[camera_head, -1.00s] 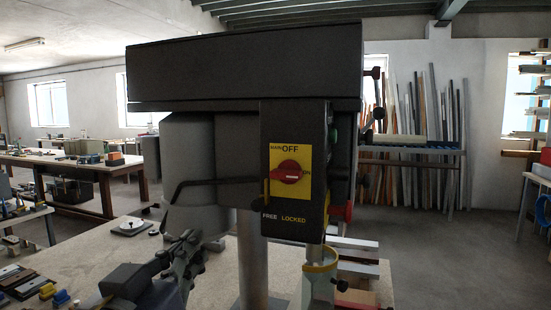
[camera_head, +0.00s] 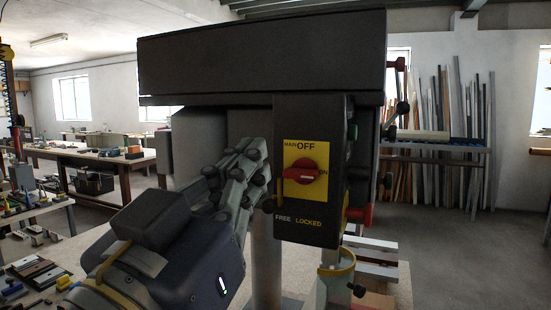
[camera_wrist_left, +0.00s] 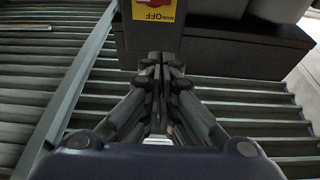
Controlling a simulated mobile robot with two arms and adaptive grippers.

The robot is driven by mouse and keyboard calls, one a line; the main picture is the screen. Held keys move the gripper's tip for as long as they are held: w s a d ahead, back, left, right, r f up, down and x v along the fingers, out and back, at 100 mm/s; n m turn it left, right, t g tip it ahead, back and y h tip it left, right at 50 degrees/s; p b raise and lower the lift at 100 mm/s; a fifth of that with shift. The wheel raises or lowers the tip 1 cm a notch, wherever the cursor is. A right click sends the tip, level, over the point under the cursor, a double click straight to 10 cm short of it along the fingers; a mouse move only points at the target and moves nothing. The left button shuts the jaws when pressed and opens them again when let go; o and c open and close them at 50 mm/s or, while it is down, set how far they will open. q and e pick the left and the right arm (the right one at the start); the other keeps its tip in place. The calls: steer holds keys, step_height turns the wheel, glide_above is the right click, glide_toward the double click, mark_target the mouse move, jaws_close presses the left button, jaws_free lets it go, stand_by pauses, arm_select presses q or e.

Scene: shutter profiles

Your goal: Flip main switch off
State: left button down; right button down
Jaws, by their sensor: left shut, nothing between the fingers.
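The main switch is a red rotary knob (camera_head: 304,170) on a yellow plate (camera_head: 306,152) marked MAIN, OFF and ON, on the dark front of the drill press head (camera_head: 260,60). The knob's white pointer mark faces right, towards ON. My left gripper (camera_head: 262,182) is shut and empty, just left of the yellow plate and apart from the knob. In the left wrist view its closed fingers (camera_wrist_left: 160,62) point at the panel, with the plate (camera_wrist_left: 155,12) and part of the red knob (camera_wrist_left: 150,2) at the top edge. My right gripper is not in view.
A small lever beside the plate and FREE/LOCKED lettering (camera_head: 298,220) sit close to the switch. A red button (camera_head: 360,215) is on the head's right side. The column (camera_head: 266,265) stands below. Workbenches (camera_head: 110,158) lie behind left; upright profiles (camera_head: 445,120) lean at the back right.

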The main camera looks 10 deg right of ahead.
arm_select(q)
steer(key=shift+p+x, duration=1.55)
steer(key=shift+p, duration=1.1)
step_height(320, 180, up, 3)
steer(key=p, duration=0.3)
glide_above(302, 173)
steer(key=a, duration=0.3)
steer(key=f, duration=0.3)
steer(key=shift+s+d+f, duration=0.1)
steer(key=shift+s, duration=0.2)
steer(key=shift+s+f, duration=0.1)
steer(key=shift+f, duration=0.65)
